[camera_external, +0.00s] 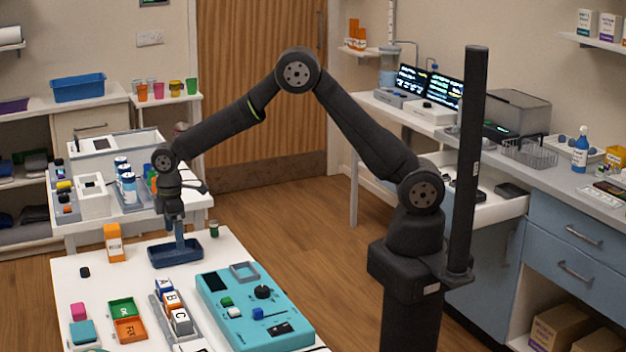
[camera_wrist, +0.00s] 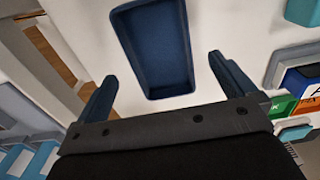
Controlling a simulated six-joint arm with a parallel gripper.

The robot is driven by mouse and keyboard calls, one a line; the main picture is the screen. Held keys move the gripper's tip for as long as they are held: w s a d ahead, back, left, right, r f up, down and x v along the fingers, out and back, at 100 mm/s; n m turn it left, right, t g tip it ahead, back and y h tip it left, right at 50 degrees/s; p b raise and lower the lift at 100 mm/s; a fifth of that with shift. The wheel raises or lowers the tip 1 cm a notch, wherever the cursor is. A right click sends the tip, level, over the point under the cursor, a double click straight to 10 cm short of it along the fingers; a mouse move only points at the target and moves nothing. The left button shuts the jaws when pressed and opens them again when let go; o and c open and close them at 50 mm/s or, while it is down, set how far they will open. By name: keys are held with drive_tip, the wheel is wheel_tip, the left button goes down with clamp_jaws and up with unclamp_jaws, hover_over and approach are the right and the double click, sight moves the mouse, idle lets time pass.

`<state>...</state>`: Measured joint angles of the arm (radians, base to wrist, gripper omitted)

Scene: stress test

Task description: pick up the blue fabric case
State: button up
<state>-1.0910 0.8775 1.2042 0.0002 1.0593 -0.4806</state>
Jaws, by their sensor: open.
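A dark blue, open-topped, tray-like case (camera_external: 176,262) lies on the white table below my gripper. It also shows in the wrist view (camera_wrist: 122,25), where it looks empty; I cannot tell whether it is fabric. My gripper (camera_external: 179,242) points down over the case. In the wrist view my gripper (camera_wrist: 161,72) is open, with its two blue fingers apart and nothing between them. The case lies ahead of the fingertips there, and its near end reaches toward the gap. I cannot tell whether a finger touches it.
An orange-and-white box (camera_external: 114,243) stands left of the case, and a small green-topped jar (camera_external: 214,228) to its right. A teal device (camera_external: 255,310), lettered blocks (camera_external: 173,305) and a green-and-orange tray (camera_external: 127,319) lie in front. Bare table lies between them.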

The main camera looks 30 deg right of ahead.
sight(175, 247)
drive_tip(key=f, duration=0.5)
drive_tip(key=shift+a, duration=0.2)
drive_tip(key=c, duration=1)
